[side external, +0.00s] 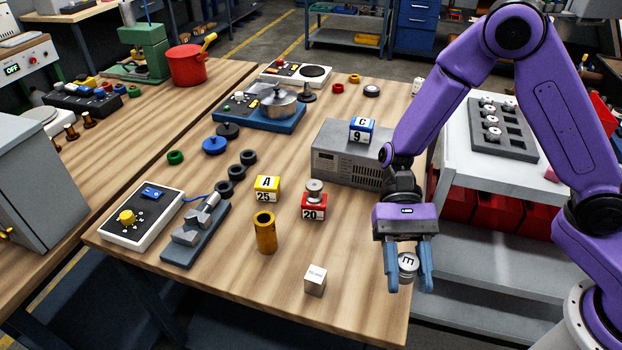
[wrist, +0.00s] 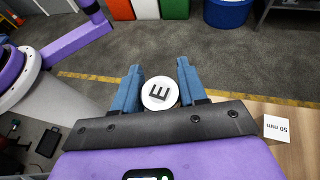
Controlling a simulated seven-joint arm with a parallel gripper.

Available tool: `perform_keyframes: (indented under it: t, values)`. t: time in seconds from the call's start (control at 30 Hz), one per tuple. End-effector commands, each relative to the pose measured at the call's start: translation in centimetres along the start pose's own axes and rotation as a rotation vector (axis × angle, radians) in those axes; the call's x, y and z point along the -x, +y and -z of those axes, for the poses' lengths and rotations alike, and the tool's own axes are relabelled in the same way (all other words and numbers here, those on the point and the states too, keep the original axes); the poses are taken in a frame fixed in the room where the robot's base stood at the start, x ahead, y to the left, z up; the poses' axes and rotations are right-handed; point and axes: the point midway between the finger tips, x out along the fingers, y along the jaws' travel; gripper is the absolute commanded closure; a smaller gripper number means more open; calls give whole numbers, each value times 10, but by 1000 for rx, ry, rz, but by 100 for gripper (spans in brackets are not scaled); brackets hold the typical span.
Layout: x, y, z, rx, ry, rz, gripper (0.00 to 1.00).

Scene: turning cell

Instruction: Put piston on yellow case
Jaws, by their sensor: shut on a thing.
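My gripper (side external: 409,287) hangs at the table's right edge, fingers pointing down. It is shut on a round silver piece with a white face marked E (side external: 408,264), which looks like the piston. In the wrist view the piston (wrist: 159,93) sits between the two blue fingers, its E face toward the camera. The yellow case (side external: 267,185), marked A and 25, stands on the table left of my gripper, its top bare. A red case (side external: 314,208), marked 20, stands to its right with a silver piece (side external: 315,190) on top.
A brass cylinder (side external: 265,233) stands just in front of the yellow case. A white 50 mm block (side external: 315,280) lies near the front edge. A grey box (side external: 345,156) with a blue case (side external: 362,130) on it stands behind. A grey tray (side external: 515,146) holds several silver pieces.

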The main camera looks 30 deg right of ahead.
Motion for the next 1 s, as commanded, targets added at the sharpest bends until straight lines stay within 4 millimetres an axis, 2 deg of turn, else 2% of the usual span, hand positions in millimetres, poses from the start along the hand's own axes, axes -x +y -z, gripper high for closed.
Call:
perform_keyframes:
  t: [0.1, 0.27, 0.4, 0.6, 0.7, 0.87, 1.0]
  values:
    - [23, -38, -3, -93, 1, 232, 91]
    - [67, -85, -4, -220, 1, 546, 91]
    - [119, -119, -3, -336, 1, 827, 91]
    - [188, -143, 1, -466, -1, 1133, 91]
    - [211, -147, 3, -505, -1, 1225, 91]
    - [229, -151, 7, -536, -2, 1293, 91]
    - [236, -166, 19, -541, 0, 1300, 91]
